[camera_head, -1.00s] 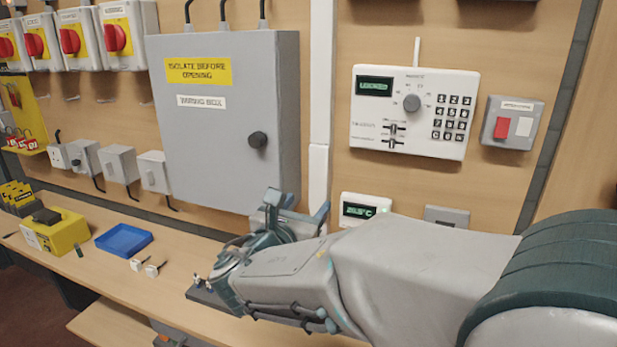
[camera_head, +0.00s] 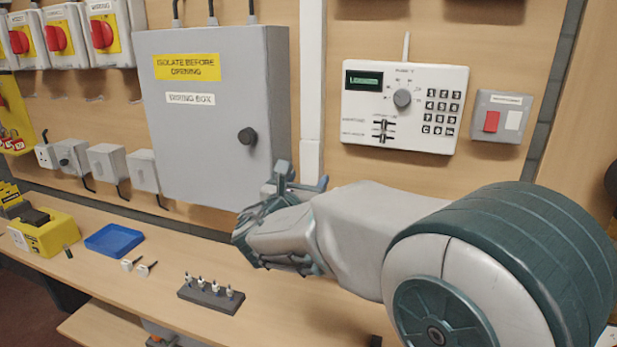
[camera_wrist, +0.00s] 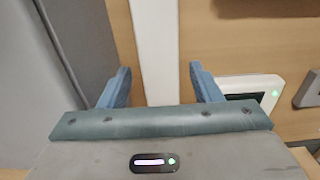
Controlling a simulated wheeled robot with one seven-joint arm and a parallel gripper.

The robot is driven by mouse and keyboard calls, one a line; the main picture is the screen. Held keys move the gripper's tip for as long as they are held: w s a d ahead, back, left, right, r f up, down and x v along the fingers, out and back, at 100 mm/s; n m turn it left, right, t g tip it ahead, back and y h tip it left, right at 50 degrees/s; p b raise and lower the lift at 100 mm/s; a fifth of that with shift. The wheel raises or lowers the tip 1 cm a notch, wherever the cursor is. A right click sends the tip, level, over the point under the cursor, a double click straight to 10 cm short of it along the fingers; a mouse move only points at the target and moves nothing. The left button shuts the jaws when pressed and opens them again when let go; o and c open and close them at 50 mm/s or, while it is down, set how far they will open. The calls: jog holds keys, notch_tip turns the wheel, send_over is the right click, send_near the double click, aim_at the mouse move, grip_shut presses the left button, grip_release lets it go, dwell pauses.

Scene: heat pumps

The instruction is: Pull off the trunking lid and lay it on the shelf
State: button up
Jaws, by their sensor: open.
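The white vertical trunking (camera_head: 312,70) runs down the wall right of the grey wiring box. Its lower piece, which looks like the lid (camera_head: 311,158), is slightly wider, and its bottom is hidden behind my gripper (camera_head: 302,181). In the wrist view the white strip (camera_wrist: 155,45) stands upright between the two blue fingers of my gripper (camera_wrist: 160,78). The fingers are open, with a gap on each side of the strip; I cannot tell how deep they reach. A wooden shelf (camera_head: 185,270) runs along below the wall; a lower wooden board (camera_head: 105,325) shows beneath it.
The wiring box (camera_head: 215,125) stands close left of my gripper. A small display unit (camera_wrist: 250,88) is close on the right. On the shelf are a blue tray (camera_head: 114,240), a yellow case (camera_head: 45,235) and a dark block with several pegs (camera_head: 211,295).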

jog(key=c, duration=1)
jog(key=shift+v, duration=3.6)
